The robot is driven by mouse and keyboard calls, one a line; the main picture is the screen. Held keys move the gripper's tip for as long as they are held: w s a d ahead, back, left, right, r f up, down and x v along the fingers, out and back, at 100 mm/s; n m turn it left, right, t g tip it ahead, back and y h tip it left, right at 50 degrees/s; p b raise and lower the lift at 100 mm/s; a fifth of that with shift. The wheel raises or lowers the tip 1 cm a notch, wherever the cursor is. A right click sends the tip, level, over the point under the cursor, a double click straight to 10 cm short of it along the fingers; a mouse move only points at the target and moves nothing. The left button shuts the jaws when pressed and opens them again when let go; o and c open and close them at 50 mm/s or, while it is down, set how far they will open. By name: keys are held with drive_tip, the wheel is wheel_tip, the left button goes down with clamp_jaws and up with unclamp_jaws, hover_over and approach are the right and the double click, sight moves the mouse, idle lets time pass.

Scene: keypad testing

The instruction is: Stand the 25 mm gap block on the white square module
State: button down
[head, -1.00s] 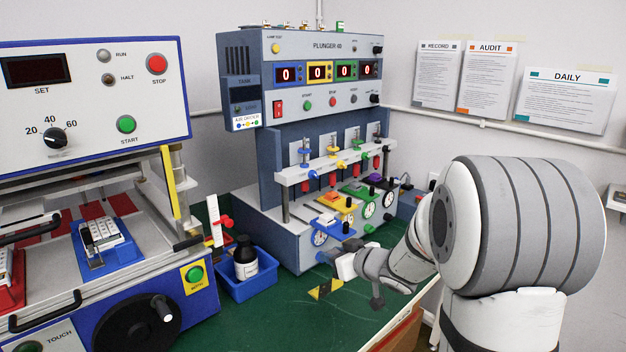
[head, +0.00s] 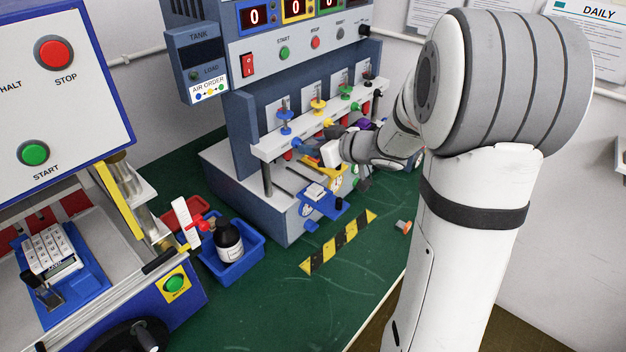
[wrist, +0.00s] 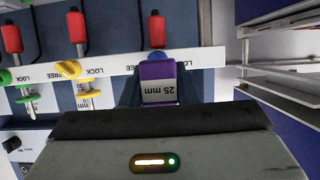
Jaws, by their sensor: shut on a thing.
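In the head view my gripper (head: 304,149) hangs in front of the plunger rail, near the blue plunger, and the block cannot be made out clearly there. The white square module (head: 316,191) lies on the blue slide (head: 325,206) at the nearest station, below my gripper and apart from it. My gripper's body hides the module in the wrist view.
The white plunger rail (head: 262,149) carries blue, yellow and green knobs close behind my gripper. A blue bin (head: 258,273) with a dark bottle (head: 229,241) stands left of the tester. A yellow-black strip (head: 339,241) lies on the green bench, mostly clear in front.

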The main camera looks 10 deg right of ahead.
sight(315, 187)
wheel_tip(315, 187, down, 10)
drive_tip(key=shift+d+f+b, duration=0.1)
drive_tip(key=shift+d+b, duration=0.05)
drive_tip(key=shift+b, duration=0.3)
drive_tip(key=shift+f, duration=0.1)
drive_tip(key=shift+f, duration=0.15)
drive_tip(key=c, duration=1.1)
unclamp_jaws()
